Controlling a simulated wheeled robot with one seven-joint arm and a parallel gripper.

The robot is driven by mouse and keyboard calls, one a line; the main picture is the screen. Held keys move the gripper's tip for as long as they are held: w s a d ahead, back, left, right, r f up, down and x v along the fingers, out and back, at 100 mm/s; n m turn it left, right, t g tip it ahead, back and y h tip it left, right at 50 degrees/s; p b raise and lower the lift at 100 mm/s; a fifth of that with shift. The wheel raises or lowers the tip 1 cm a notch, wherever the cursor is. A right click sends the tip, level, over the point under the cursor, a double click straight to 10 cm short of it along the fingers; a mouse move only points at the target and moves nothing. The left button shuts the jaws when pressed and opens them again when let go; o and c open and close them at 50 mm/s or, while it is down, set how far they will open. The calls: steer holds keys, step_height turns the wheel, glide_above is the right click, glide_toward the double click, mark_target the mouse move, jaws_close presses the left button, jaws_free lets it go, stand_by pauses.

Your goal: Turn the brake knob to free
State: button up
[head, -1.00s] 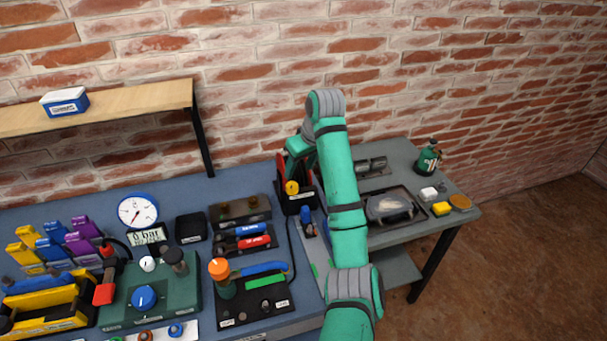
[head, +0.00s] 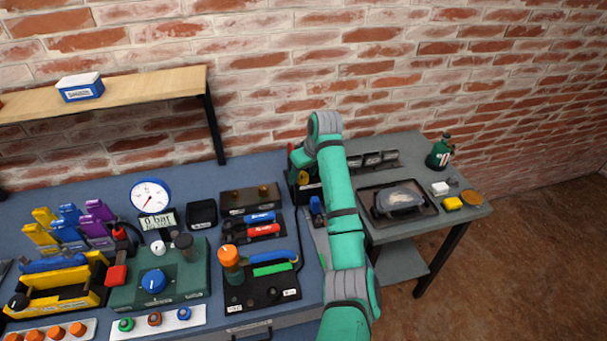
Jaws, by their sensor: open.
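A small yellow knob (head: 303,178) shows on a black and red unit (head: 311,190) at the back of the blue bench. I cannot read its marking, so I cannot tell whether it is the brake knob. My gripper (head: 296,170) is at that unit, open, at the end of my green arm. Its fingertips are mostly hidden, and I cannot tell whether they touch the knob. Other knobs are a blue one (head: 154,281) on a green box and an orange one (head: 229,256) on a black plate.
A round gauge (head: 151,195) stands behind the green box (head: 195,273). A yellow caddy (head: 88,298) is at the left. A wooden shelf (head: 150,87) hangs above. At the right, a grey table (head: 398,148) holds a dark tray (head: 430,206) and a green bottle (head: 440,152).

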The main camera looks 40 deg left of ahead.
steer(key=c, duration=1)
steer(key=shift+w+n+g, duration=0.1)
steer(key=shift+n+g, duration=0.4)
steer(key=shift+n, duration=0.8)
steer(key=shift+w+n+g, duration=0.1)
steer(key=shift+n+g, duration=0.4)
steer(key=shift+n, duration=0.8)
steer(key=shift+c, duration=0.2)
steer(key=o, duration=1)
steer(key=shift+o, duration=0.2)
steer(key=shift+r, duration=0.1)
steer(key=v, duration=1)
steer(key=shift+d+r, duration=0.3)
